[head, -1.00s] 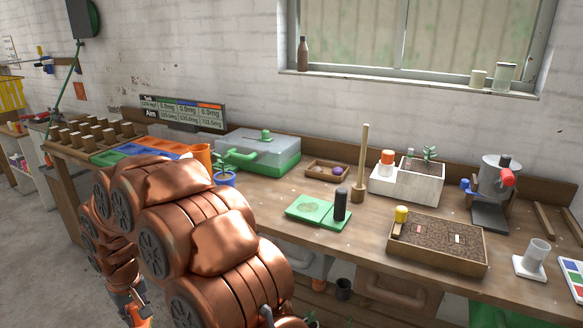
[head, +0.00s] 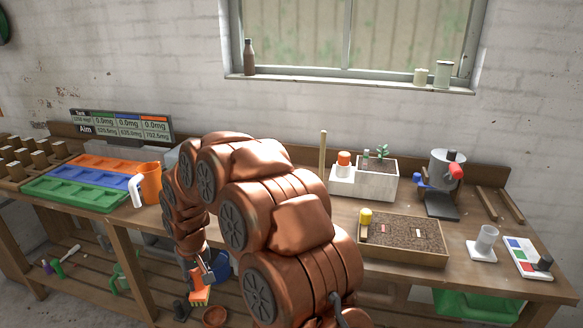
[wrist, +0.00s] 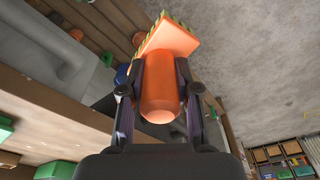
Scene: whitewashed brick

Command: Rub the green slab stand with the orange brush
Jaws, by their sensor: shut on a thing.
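My gripper (head: 199,275) hangs low in front of the bench, below its top. It is shut on the orange brush (head: 200,298), whose head points down. In the wrist view my gripper (wrist: 160,66) has both fingers around the brush's rounded orange handle (wrist: 160,92). The flat orange head, with greenish bristles along its edge, shows beyond the fingertips. The green slab stand is not visible now; my copper arm covers that part of the bench. The brush is clear of the bench top.
Colored trays (head: 85,180) and an orange jug (head: 150,184) stand at the left. A soil box (head: 402,256), white planter (head: 375,185), grinder (head: 445,175) and glass cylinder (head: 486,240) stand at the right. Lower shelf items include a terracotta dish (head: 215,317).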

